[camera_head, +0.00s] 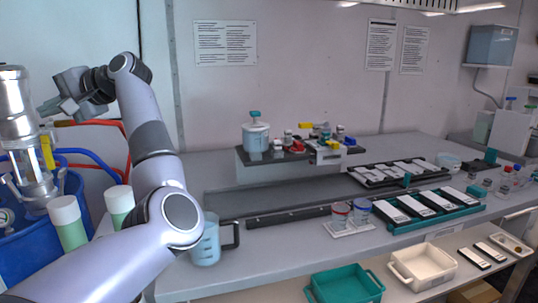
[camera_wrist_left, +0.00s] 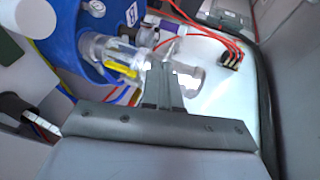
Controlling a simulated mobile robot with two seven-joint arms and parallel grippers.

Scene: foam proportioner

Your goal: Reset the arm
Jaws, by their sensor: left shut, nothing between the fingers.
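My left arm comes in from the lower left in the head view and bends up and back over. Its gripper (camera_head: 56,107) is raised at the upper left, next to a metal and clear cylinder (camera_head: 14,105) above a blue container. In the left wrist view my left gripper (camera_wrist_left: 163,68) has its fingers together with nothing between them. The clear cylinder (camera_wrist_left: 112,57) shows behind the fingers there; whether they touch it I cannot tell. My right gripper is not in view.
The blue container (camera_head: 28,262) with red and blue hoses stands at the left. White-capped green bottles (camera_head: 67,222) and a blue jug (camera_head: 206,245) are near my arm. A grey bench (camera_head: 290,240) holds racks and cups. A teal bin (camera_head: 345,287) and cream bin (camera_head: 422,265) sit in front.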

